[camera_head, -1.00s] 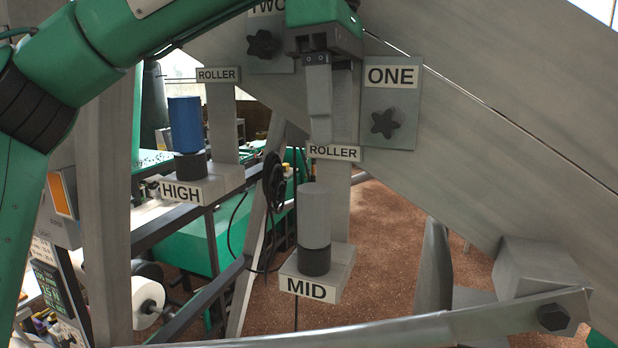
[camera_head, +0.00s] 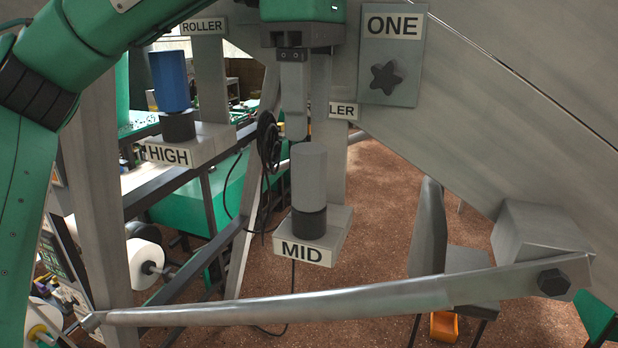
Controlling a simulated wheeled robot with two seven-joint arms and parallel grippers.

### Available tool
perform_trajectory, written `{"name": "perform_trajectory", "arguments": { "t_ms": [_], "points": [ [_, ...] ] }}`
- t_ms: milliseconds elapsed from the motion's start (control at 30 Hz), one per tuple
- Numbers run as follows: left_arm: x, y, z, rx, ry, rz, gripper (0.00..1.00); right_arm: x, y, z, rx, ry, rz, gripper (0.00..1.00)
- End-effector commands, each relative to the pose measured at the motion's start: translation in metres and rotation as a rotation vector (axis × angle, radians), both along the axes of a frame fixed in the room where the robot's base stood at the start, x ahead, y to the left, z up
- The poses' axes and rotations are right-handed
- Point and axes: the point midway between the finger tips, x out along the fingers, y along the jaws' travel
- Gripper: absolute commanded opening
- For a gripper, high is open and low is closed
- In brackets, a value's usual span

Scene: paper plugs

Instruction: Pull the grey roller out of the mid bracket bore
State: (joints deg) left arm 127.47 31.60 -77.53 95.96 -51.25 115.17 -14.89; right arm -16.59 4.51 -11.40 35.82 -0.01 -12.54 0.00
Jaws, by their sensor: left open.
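The grey roller (camera_head: 309,172) stands upright in the mid bracket (camera_head: 325,237), which is labelled MID. A dark collar (camera_head: 309,222) surrounds its lower end. My left gripper (camera_head: 295,128) comes down from the top of the view, open, with its fingertips just above the top of the roller. Only one finger shows clearly. I cannot tell whether it touches the roller. My right gripper is not in view.
A blue roller (camera_head: 169,80) stands in the HIGH bracket (camera_head: 207,142) at left. A plate labelled ONE with a star knob (camera_head: 385,80) is on the grey beam at right. A long metal bar (camera_head: 300,310) crosses the foreground.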

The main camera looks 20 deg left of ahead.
Motion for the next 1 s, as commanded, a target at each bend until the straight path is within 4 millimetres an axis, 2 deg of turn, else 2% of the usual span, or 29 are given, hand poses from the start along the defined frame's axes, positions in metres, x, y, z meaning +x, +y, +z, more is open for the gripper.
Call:
{"name": "perform_trajectory", "arguments": {
  "t_ms": [333, 1000],
  "points": [
    [0.0, 0.0, -0.001, 0.0, 0.0, 0.001, 0.56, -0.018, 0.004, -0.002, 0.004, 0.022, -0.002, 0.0],
    [0.001, 0.0, -0.032, 0.0, 0.0, 0.001, 0.56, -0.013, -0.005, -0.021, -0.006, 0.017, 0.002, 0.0]
  ]
}}
